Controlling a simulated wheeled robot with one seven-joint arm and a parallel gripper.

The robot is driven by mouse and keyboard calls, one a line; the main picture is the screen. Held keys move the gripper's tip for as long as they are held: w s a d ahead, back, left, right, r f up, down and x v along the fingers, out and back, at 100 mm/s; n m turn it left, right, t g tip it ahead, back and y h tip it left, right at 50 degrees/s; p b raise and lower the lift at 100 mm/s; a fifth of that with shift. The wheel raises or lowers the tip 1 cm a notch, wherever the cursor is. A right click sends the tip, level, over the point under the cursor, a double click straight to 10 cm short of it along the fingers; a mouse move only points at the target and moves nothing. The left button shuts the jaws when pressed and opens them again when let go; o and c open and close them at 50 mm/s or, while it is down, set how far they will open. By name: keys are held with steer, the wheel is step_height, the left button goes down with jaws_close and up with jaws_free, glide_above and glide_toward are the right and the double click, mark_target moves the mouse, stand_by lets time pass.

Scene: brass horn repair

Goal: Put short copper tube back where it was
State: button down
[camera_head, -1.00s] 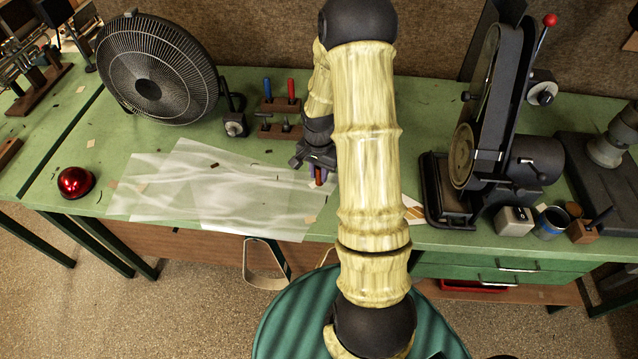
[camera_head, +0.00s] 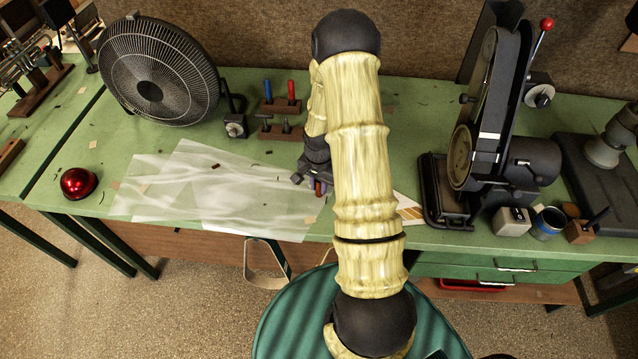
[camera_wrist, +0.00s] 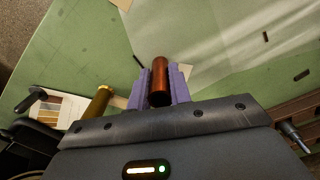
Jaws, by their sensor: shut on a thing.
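The short copper tube (camera_wrist: 159,80) is a reddish-brown cylinder, seen nearly along its length in the wrist view. My gripper (camera_wrist: 160,88) is shut on it, with a purple finger on each side. In the head view, my gripper (camera_head: 314,182) is over the front part of the green bench, by the right end of the translucent sheets. There the tube (camera_head: 319,188) shows only as a small reddish bit, and my arm hides much around it. I cannot tell whether the tube touches the bench.
A brass tube (camera_wrist: 99,103) lies beside my gripper in the wrist view, near a colour card (camera_wrist: 62,108). Translucent sheets (camera_head: 215,195) cover the bench middle. A wooden tool rack (camera_head: 280,128) stands behind; a belt sander (camera_head: 490,130) stands right. A fan (camera_head: 158,70) and red dome (camera_head: 78,183) are left.

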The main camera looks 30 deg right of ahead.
steer(key=shift+f, duration=0.1)
steer(key=c, duration=1.3)
jaws_free()
steer(key=shift+r, duration=0.2)
step_height(320, 180, up, 12)
steer(key=shift+f+b, duration=0.1)
steer(key=shift+b, duration=0.85)
